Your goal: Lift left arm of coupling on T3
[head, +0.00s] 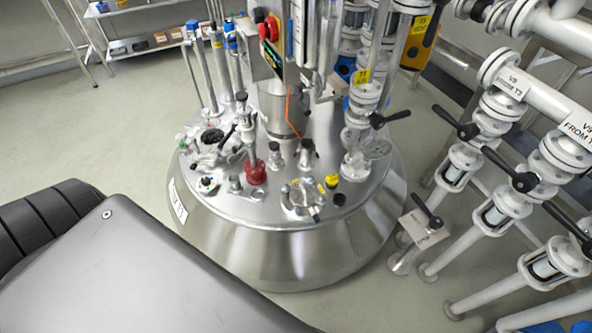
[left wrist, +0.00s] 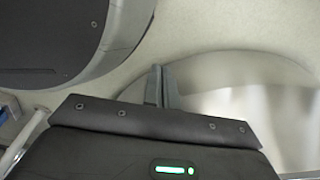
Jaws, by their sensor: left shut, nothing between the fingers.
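A steel tank (head: 285,245) stands in the middle of the head view, its lid crowded with fittings. A tag on its left side is too small to read surely. A yellow label (head: 361,76) on a pipe above the lid seems to start with T3. I cannot tell which fitting is the coupling; clustered metal fittings with a black lever (head: 228,137) sit at the lid's left. My left gripper (left wrist: 157,72) shows only in the left wrist view, shut and empty. Its fingertips point toward the pale floor beside a shiny curved surface (left wrist: 245,110). My right gripper is in neither view.
White pipes with black-handled valves (head: 505,195) crowd the right side. A red-collared fitting (head: 255,172) and a red button (head: 269,30) are on or above the tank. Shelves (head: 145,42) stand at the back left. The floor (head: 90,130) left of the tank is clear.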

